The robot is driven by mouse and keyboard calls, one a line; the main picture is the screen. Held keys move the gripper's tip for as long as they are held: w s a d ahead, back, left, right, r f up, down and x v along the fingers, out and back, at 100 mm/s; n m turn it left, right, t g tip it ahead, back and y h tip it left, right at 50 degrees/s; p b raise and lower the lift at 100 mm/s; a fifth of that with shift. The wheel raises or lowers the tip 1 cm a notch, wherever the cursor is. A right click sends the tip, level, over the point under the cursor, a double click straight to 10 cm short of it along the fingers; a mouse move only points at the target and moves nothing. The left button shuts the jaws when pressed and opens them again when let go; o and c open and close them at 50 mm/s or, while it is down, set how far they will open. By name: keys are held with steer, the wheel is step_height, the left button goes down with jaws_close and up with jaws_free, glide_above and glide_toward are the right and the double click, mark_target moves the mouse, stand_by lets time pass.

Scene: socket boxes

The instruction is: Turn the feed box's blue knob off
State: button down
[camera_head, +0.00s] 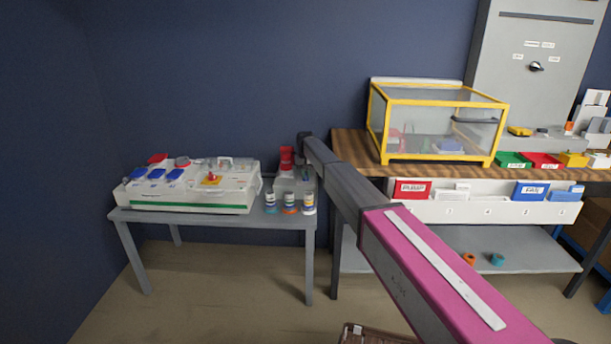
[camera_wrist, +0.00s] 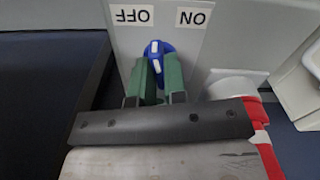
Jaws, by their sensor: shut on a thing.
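The blue knob (camera_wrist: 160,47) is on the light grey face of the feed box (camera_wrist: 122,55) in the wrist view. It has two white marks, lined up almost vertically in the picture with a slight tilt. An upside-down OFF label (camera_wrist: 132,15) is at its upper left and an ON label (camera_wrist: 194,17) at its upper right. My gripper (camera_wrist: 157,75) has its green fingers on either side of the knob and is shut on it. The fingers cover the knob's sides. In the head view I cannot make out the knob.
A red-and-white object (camera_wrist: 245,88) is close to the right of my gripper. In the head view several small bottles (camera_head: 290,204) stand on the grey table (camera_head: 240,228) beside a white box with blue switches (camera_head: 200,198). A yellow-framed clear case (camera_head: 440,97) stands on the wooden bench.

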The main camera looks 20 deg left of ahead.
steer(key=n, duration=0.6)
steer(key=shift+n, duration=0.3)
stand_by(0.4)
steer(key=c, duration=1.2)
jaws_free()
steer(key=shift+o, duration=0.2)
steer(key=shift+r, duration=0.1)
step_height(320, 180, up, 11)
steer(key=shift+f, duration=0.2)
